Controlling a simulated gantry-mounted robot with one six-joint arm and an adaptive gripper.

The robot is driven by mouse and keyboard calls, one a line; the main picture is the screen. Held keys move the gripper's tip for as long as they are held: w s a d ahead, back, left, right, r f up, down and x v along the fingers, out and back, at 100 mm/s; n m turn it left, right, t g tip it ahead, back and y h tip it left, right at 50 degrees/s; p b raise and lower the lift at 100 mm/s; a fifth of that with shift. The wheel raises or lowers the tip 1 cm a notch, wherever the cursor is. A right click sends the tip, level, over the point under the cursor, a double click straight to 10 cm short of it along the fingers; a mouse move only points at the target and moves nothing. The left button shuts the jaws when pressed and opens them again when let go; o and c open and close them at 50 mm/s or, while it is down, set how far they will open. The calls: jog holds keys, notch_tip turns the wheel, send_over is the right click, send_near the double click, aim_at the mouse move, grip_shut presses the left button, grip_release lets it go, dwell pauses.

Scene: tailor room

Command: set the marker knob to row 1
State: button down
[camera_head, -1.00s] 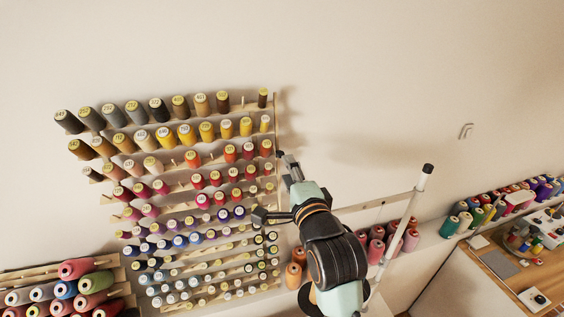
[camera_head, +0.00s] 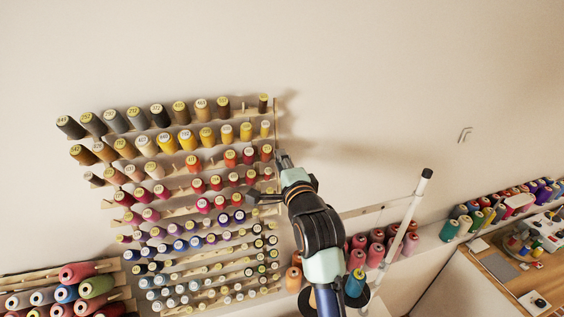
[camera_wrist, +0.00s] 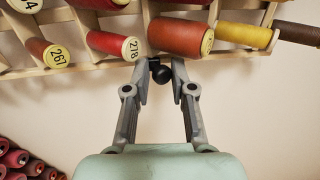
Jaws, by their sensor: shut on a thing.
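The marker knob (camera_wrist: 161,73) is a small black ball in the wrist view, at the side edge of the wooden thread rack (camera_head: 276,125). My gripper (camera_wrist: 159,66) is shut on it, one grey fingertip on each side. A yellow spool (camera_wrist: 245,36) and a brown one (camera_wrist: 297,33) lie further right. In the head view my gripper (camera_head: 281,156) is at the rack's right edge, near the third row from the top; the knob is not distinguishable there.
Rows of spools fill the rack left of my gripper. The wall (camera_head: 370,100) right of the rack is bare. A white pole (camera_head: 408,215) stands right of my arm, with a shelf of spools (camera_head: 376,236) behind it. A cluttered table (camera_head: 500,268) is at far right.

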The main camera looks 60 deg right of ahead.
aim_at(277, 121)
jog(key=r+p, duration=0.2)
jog(key=r, duration=0.1)
jog(key=r+p, duration=0.2)
jog(key=r, duration=0.1)
jog(key=r+p, duration=0.2)
jog(key=r, duration=0.1)
jog(key=shift+w+d+r+p, duration=0.15)
jog(key=shift+w+d+p, duration=0.15)
jog(key=shift+d, duration=0.05)
jog(key=shift+f, duration=0.2)
jog(key=c, duration=1.1)
grip_release()
jog(key=v, duration=1.2)
jog(key=shift+o, duration=0.2)
